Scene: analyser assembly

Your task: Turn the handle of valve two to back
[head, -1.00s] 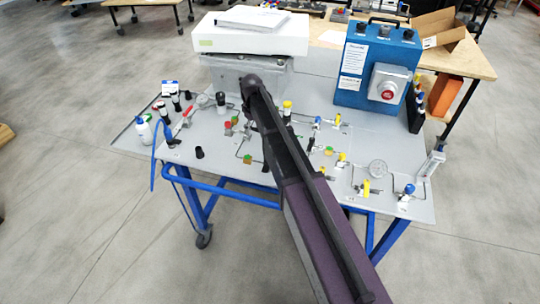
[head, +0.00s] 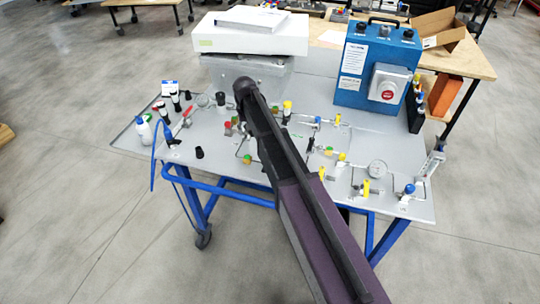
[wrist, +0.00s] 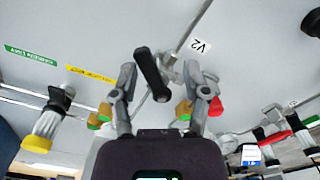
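The black handle of valve two (wrist: 152,76) shows in the wrist view, tilted slightly, beside a label reading V2 (wrist: 200,46). The metal valve body and its tube (wrist: 184,38) run up and to the right from it. My gripper (wrist: 160,72) is open, one finger on each side of the black handle. I cannot tell whether either finger touches it. In the head view my arm covers the gripper and this handle.
Green and orange knobs (wrist: 100,117) and a red knob (wrist: 216,106) lie near the fingers. A white-bodied valve with a yellow end (wrist: 46,128) stands at left.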

